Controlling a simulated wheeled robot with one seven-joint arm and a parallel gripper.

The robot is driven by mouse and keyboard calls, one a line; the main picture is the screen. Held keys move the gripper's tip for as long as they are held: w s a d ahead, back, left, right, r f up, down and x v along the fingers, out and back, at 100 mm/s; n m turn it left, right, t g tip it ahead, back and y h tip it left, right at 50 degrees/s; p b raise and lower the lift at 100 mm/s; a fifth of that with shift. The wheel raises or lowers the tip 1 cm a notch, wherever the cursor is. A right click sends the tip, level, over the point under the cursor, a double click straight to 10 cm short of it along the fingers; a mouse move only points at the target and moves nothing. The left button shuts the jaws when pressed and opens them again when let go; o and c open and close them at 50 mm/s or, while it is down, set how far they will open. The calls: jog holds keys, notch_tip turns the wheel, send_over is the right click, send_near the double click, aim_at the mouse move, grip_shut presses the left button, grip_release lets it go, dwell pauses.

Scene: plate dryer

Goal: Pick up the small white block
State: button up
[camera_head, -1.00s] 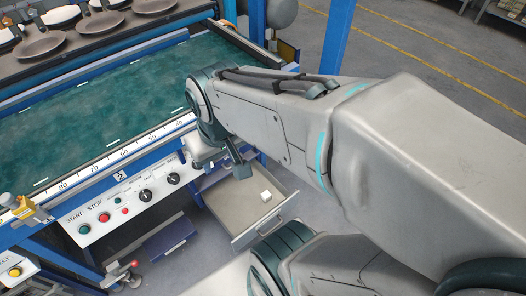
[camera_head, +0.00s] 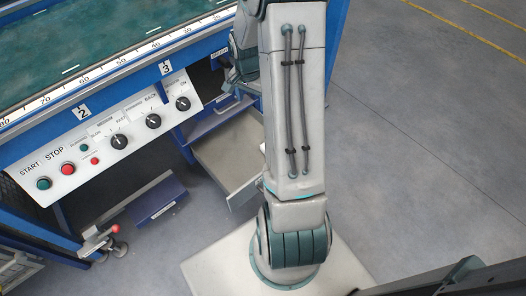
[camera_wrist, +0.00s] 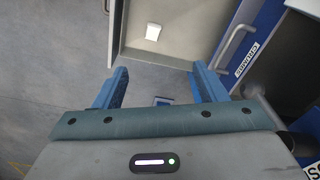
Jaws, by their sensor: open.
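The small white block (camera_wrist: 153,32) lies in the open grey drawer (camera_wrist: 186,28), seen in the wrist view. In the head view the drawer (camera_head: 226,152) shows partly behind my arm, and the block is hidden there. My gripper (camera_wrist: 159,76) is open, with two blue fingers set wide apart and nothing between them. In the wrist view the block appears beyond the fingertips, roughly in line with the gap between them. In the head view my gripper (camera_head: 238,82) is partly hidden at the cabinet front, above the drawer.
The control panel (camera_head: 110,140) with buttons and knobs is left of the drawer. A drawer handle (camera_wrist: 236,44) and blue cabinet front are at the right in the wrist view. Grey floor right of my arm is clear.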

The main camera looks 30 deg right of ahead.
jog(key=d+f+m+b, duration=0.1)
jog(key=d+f+b, duration=0.1)
jog(key=f, duration=0.6)
jog(key=d+f+m+b, duration=0.1)
jog(key=d+f+b, duration=0.1)
jog(key=f, duration=0.7)
jog(key=w+d+f+m+b, duration=0.1)
jog(key=f+b, duration=0.3)
jog(key=f, duration=0.5)
jog(key=shift+d+m+y, duration=0.3)
jog(key=shift+d+m, duration=0.2)
jog(key=shift+m, duration=0.1)
jog(key=shift+s+f+b, duration=0.15)
jog(key=shift+f+b, duration=1.3)
jog(key=shift+f, duration=1.55)
jog(key=shift+r, duration=0.1)
jog(key=c, duration=1.1)
